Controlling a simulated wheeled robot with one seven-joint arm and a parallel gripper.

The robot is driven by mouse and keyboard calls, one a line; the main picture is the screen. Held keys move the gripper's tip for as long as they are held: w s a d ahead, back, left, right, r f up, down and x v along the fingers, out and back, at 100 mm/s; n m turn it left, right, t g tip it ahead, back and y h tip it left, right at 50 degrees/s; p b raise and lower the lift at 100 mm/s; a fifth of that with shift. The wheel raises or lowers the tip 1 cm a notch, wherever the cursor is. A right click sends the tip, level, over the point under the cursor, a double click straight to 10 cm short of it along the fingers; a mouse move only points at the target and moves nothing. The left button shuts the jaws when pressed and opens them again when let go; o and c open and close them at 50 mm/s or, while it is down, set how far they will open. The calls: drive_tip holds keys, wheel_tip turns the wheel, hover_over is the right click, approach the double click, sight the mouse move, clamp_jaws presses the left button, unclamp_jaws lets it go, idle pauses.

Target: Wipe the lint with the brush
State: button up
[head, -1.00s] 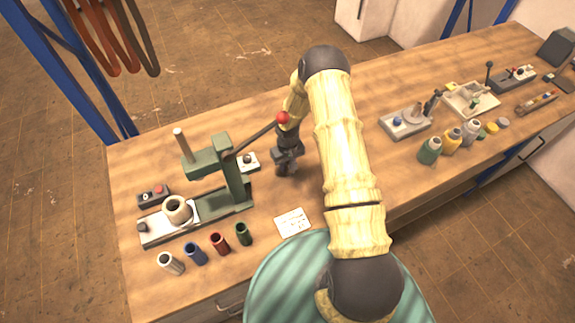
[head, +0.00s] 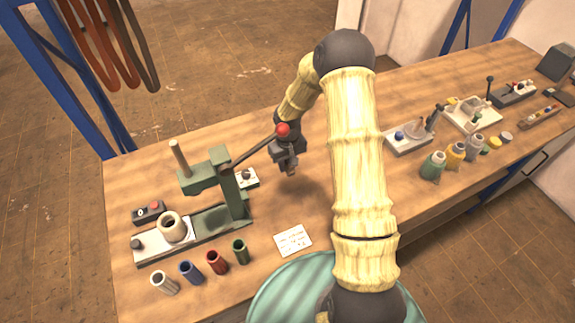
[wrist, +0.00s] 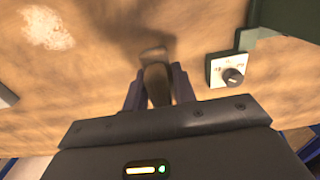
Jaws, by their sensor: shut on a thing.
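My gripper (head: 290,166) is above the bench, just right of the green press. In the wrist view my gripper (wrist: 155,90) is shut on a brown, block-like piece that looks like the brush (wrist: 155,82). The brush points away from the jaws; its bristles are not clear. A shadow lies on the wood beyond it, and it appears held above the surface. A pale, fuzzy patch that looks like the lint (wrist: 48,28) lies on the bench at upper left of the wrist view, apart from the brush. I cannot make this patch out in the head view, where my arm covers part of the bench.
The green press (head: 235,195) with its red-knobbed lever (head: 283,130) stands close left of my gripper. A white knob box (head: 246,178) is beside it. A white card (head: 293,240) lies nearer. Several bottles (head: 455,154) and fixtures stand at right.

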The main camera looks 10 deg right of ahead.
sight(286, 162)
drive_tip(key=shift+o, duration=1)
drive_tip(key=shift+w+f, duration=0.15)
drive_tip(key=shift+f, duration=0.1)
drive_tip(key=shift+c, duration=0.4)
drive_tip(key=w+f+m+b, duration=0.1)
drive_tip(key=w+f+m, duration=0.1)
drive_tip(key=shift+w+f, duration=0.35)
drive_tip(key=shift+r, duration=0.1)
drive_tip(key=shift+s, duration=0.1)
